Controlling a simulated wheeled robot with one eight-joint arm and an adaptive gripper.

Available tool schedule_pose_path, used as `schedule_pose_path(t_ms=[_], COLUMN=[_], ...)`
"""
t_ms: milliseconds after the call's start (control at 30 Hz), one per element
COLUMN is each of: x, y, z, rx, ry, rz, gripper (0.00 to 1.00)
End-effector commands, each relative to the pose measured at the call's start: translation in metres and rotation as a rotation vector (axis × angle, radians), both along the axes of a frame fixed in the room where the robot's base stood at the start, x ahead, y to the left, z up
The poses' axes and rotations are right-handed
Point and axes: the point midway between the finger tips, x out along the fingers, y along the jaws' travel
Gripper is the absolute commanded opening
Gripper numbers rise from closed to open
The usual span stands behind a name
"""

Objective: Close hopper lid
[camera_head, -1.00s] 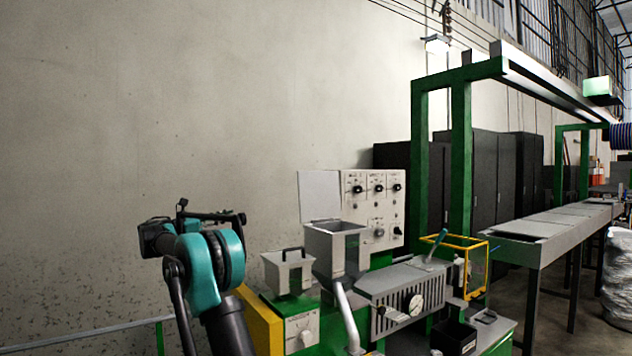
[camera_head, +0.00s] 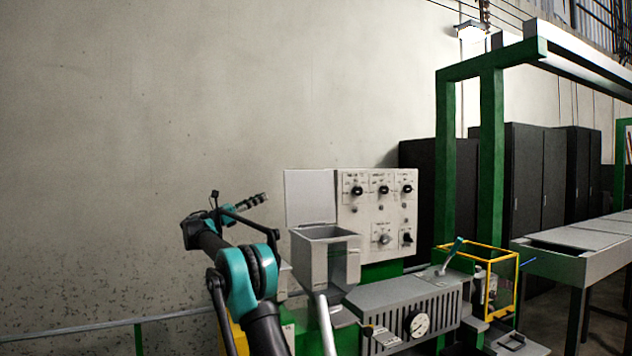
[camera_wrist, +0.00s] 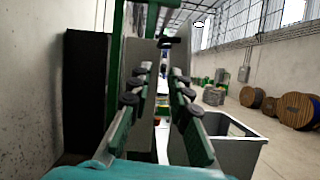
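The hopper (camera_head: 322,262) is a grey open-topped box on the machine in the head view. Its lid (camera_head: 310,196) is a pale square plate standing upright at the hopper's back edge, so the hopper is open. My gripper (camera_head: 258,200) is in the air to the left of the lid, at about lid height, and apart from it. In the wrist view, the two fingers of my gripper (camera_wrist: 160,100) are spread with a gap and nothing held. A grey open box, which looks like the hopper (camera_wrist: 240,152), shows below right of the fingers.
A control panel (camera_head: 378,215) with knobs stands right of the lid. A yellow frame (camera_head: 517,285) and a green gantry (camera_head: 491,150) are further right. The plain wall (camera_head: 150,120) lies behind my arm. The air above the hopper is clear.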

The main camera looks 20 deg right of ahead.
Motion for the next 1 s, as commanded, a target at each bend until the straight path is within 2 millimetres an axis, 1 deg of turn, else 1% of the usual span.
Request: schedule_pose_path(t_ms=[133, 267, 800, 900, 1000], x=[0.0, 0.0, -0.001, -0.002, -0.001], y=[-0.004, -0.019, -0.116, -0.133, -0.145], z=[0.002, 0.008, 0.048, 0.054, 0.06], rx=[-0.001, -0.001, -0.001, -0.001, -0.001], ry=[0.001, 0.001, 0.0, 0.0, 0.0], rz=[-0.001, -0.003, -0.002, -0.002, -0.002], gripper=[0.19, 0.19, 0.19, 0.19, 0.19])
